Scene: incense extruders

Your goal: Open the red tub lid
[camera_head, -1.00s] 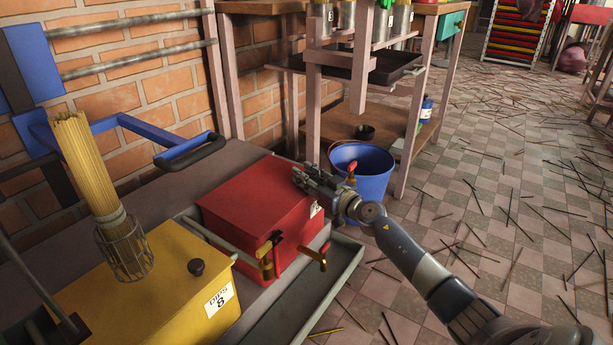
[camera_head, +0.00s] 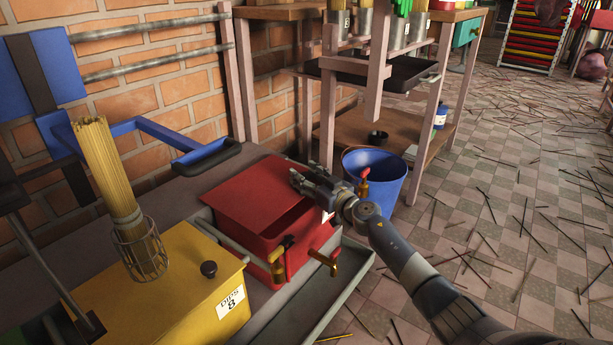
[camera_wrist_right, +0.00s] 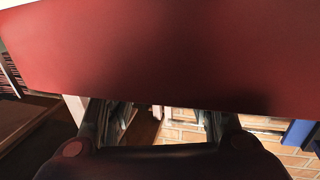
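The red tub (camera_head: 262,246) stands on the bench, in the middle of the head view. Its red lid (camera_head: 255,192) is tilted up a little, with a dark shaded gap under its near right edge. My right gripper (camera_head: 300,178) is at the right edge of the lid. In the right wrist view a red panel (camera_wrist_right: 160,50) fills the top and hides the fingertips. The right fingers are spread apart, with brick wall showing between them. I cannot make out my left gripper.
A yellow tub (camera_head: 175,290) with a basket of incense sticks (camera_head: 140,250) stands left of the red tub. Brass taps (camera_head: 278,265) stick out in front. A blue bucket (camera_head: 385,180) stands behind my right arm. A blue bracket (camera_head: 165,135) reaches over the bench from the wall.

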